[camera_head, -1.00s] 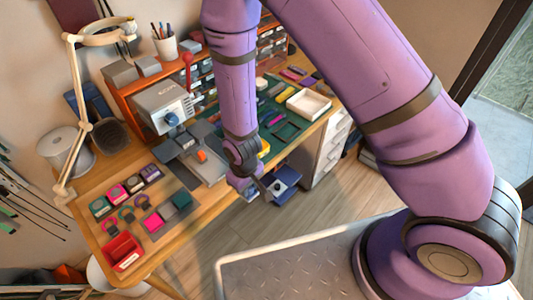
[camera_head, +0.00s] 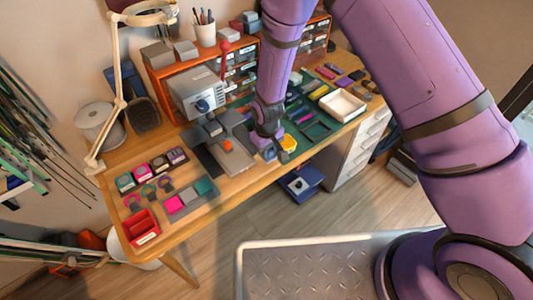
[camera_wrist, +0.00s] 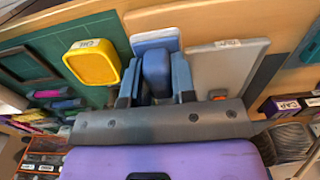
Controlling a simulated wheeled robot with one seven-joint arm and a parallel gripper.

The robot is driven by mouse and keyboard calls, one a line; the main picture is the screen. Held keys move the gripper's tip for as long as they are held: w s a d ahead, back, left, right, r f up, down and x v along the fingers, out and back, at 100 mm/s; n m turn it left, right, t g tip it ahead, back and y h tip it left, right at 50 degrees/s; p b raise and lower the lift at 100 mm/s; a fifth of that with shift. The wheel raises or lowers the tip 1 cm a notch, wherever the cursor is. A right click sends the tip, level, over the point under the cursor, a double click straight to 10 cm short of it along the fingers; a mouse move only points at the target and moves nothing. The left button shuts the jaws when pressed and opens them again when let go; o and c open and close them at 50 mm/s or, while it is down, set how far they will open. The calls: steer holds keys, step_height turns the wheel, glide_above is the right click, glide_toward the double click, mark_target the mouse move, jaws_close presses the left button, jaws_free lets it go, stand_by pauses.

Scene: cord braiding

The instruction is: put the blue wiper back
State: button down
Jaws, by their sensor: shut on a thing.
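My gripper (camera_wrist: 156,88) is shut on the blue wiper (camera_wrist: 156,68), which sits between the two grey-blue fingers in the wrist view. Just beyond it is a pale blue, white-edged pad (camera_wrist: 155,39) with a label; I cannot tell whether the wiper touches it. The wiper is hard to make out there.
A green mat (camera_head: 318,130) with small tools lies to the right, with a white tray (camera_head: 342,105) near it. A grey machine (camera_head: 196,92) stands behind left. A red bin (camera_head: 142,229) is at the desk's left end. A blue box (camera_head: 301,184) is below the desk.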

steer(key=shift+w, duration=0.5)
steer(key=shift+w+f, duration=0.2)
steer(key=shift+f, duration=0.15)
steer(key=shift+a+f, duration=0.1)
steer(key=shift+f, duration=1.4)
steer(key=shift+f, duration=0.1)
steer(key=c, duration=1.2)
jaws_free()
step_height(320, 180, up, 12)
steer(key=shift+r, duration=0.15)
